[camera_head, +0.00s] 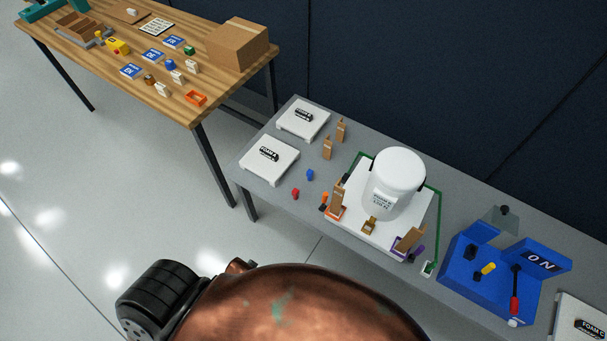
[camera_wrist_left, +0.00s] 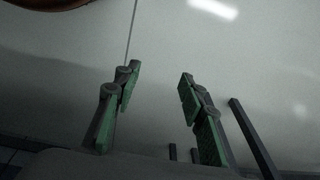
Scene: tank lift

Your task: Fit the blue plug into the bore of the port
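A small blue piece (camera_head: 310,174), which looks like the blue plug, lies on the grey table (camera_head: 268,184). It is between the white foam blocks and the white tank (camera_head: 393,182). A small brass fitting (camera_head: 369,226), perhaps the port, sits on the white base in front of the tank; its bore is too small to make out. My left gripper (camera_wrist_left: 159,76) shows in the left wrist view, open and empty, with green-padded fingers apart over the floor. Neither gripper shows in the head view. The plug is not in the left wrist view.
A red piece (camera_head: 295,193) lies near the blue one. White foam blocks (camera_head: 269,159) stand at left, and brown clips (camera_head: 328,148) behind. A blue switch box (camera_head: 492,282) stands at right. A wooden table (camera_head: 120,62) with many items stands at far left.

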